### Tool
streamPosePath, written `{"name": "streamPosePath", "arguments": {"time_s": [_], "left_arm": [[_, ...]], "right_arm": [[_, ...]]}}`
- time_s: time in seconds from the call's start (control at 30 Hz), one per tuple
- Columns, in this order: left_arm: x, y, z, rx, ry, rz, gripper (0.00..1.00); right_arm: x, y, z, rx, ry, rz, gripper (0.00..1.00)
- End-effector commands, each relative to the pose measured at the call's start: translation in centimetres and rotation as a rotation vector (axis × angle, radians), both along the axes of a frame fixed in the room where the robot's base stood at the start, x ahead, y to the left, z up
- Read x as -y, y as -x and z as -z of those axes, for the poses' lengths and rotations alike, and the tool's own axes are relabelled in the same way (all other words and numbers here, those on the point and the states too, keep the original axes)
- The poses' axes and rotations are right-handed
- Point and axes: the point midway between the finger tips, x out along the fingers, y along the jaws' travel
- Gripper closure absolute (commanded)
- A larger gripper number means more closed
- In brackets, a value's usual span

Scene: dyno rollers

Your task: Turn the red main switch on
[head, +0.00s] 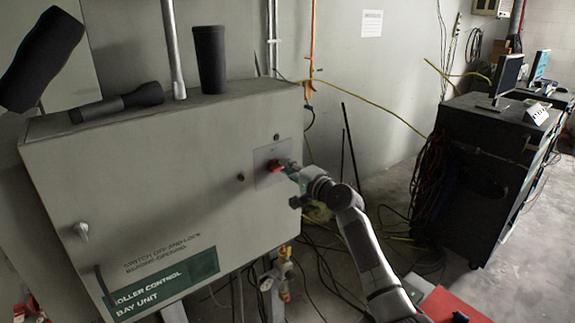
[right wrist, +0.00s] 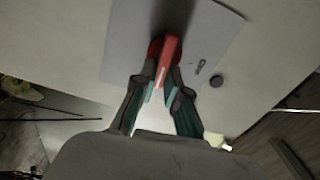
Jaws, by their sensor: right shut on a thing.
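The red main switch (head: 275,165) sits on a light plate (head: 264,152) on the front of the grey control cabinet (head: 150,190), near its right end. In the right wrist view the red switch handle (right wrist: 167,60) stands between the two fingers of my right gripper (right wrist: 160,88). The fingers are closed on the handle from both sides. In the head view my right gripper (head: 290,170) reaches the switch from the right and partly hides it.
A dark cup (head: 209,60) and a black flashlight (head: 118,101) are on top of the cabinet. A small knob (head: 240,177) is left of the plate. A black rack (head: 480,160) with monitors stands at the right. Loose cables cross the floor between.

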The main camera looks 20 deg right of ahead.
Motion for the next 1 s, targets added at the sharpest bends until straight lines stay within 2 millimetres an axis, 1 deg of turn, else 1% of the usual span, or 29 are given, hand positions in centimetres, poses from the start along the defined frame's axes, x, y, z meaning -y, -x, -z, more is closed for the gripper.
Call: {"name": "streamPosePath", "arguments": {"time_s": [0.3, 0.77, 0.8, 0.87, 0.9, 0.93, 1.0], "left_arm": [[-0.01, -0.02, -0.46, 0.0, 0.0, 0.0, 1.0], [-0.02, -0.02, -0.47, 0.0, 0.0, 0.0, 1.0], [-0.02, -0.02, -0.47, 0.0, 0.0, 0.0, 1.0], [-0.02, -0.02, -0.47, 0.0, 0.0, 0.0, 1.0], [-0.02, -0.02, -0.47, 0.0, 0.0, 0.0, 1.0], [-0.02, -0.02, -0.47, 0.0, 0.0, 0.0, 1.0], [-0.02, -0.02, -0.47, 0.0, 0.0, 0.0, 1.0]], "right_arm": [[0.01, 0.01, 0.27, -0.033, -0.086, 0.0, 1.0], [0.0, 0.01, 0.35, -0.038, -0.099, 0.0, 1.0], [0.0, 0.01, 0.35, -0.038, -0.099, 0.0, 0.84], [0.0, 0.01, 0.35, -0.038, -0.099, 0.0, 0.74], [0.0, 0.01, 0.34, -0.038, -0.099, 0.0, 0.68], [0.0, 0.0, 0.32, -0.038, -0.098, 0.0, 0.63], [0.01, 0.0, 0.29, -0.038, -0.098, 0.0, 0.62]]}}
